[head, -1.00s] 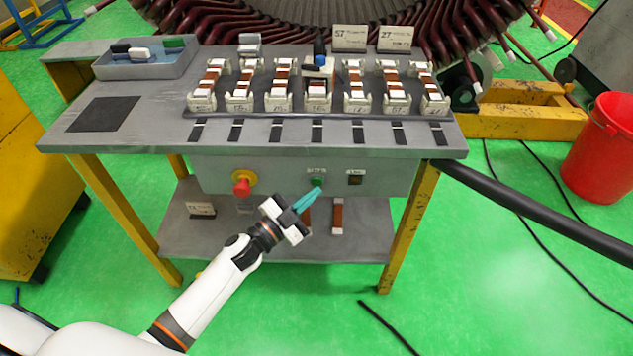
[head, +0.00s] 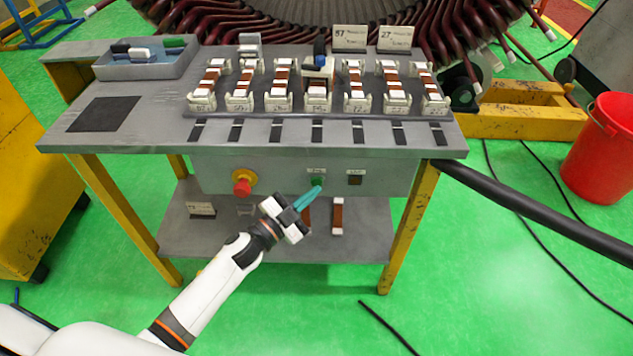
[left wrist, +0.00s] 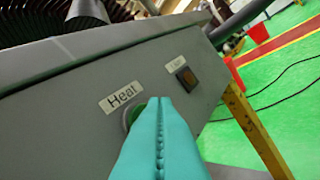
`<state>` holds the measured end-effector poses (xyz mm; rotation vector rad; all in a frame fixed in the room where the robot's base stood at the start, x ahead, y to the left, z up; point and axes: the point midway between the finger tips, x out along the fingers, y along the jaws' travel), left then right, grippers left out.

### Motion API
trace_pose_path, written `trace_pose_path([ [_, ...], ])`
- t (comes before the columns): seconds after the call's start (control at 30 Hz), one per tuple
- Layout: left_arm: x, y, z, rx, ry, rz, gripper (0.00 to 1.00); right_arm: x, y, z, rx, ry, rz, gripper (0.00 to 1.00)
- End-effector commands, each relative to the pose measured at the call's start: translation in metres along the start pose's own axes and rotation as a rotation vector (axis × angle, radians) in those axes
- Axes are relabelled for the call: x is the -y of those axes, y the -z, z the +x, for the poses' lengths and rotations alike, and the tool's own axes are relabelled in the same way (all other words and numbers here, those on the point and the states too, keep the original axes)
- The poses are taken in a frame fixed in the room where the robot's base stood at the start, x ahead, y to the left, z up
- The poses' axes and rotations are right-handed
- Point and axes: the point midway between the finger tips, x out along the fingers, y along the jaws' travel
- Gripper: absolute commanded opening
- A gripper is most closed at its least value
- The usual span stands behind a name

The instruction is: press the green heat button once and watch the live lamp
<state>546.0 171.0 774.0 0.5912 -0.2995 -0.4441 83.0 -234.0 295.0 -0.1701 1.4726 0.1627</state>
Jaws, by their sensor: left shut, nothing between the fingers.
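The green heat button (head: 317,181) is on the front panel of the bench, under a small label. My left gripper (head: 312,192) is shut and empty, its teal fingertips at the button's lower edge. In the left wrist view the teal fingers (left wrist: 158,110) cover most of the green button (left wrist: 133,114), beside the "Heat" label (left wrist: 122,96). Whether the tips touch it or press it in, I cannot tell. The live lamp (head: 355,179) is a small dark square right of the button. In the left wrist view the lamp (left wrist: 187,78) looks dull amber-brown. My right gripper is not in view.
A red emergency stop knob (head: 242,187) on a yellow base sits left of the button. The bench top (head: 160,135) carries a row of coil holders and a grey tray (head: 146,70). A thick black cable (head: 540,212) runs off right.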

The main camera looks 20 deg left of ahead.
Motion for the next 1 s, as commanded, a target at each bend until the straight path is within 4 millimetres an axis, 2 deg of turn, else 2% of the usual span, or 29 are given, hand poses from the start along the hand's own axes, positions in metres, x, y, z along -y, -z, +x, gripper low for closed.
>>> trace_pose_path([
  [1.0, -0.0054, 0.0054, 0.0077, 0.000, 0.001, 0.001, 0.00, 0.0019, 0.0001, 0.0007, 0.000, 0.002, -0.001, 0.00],
])
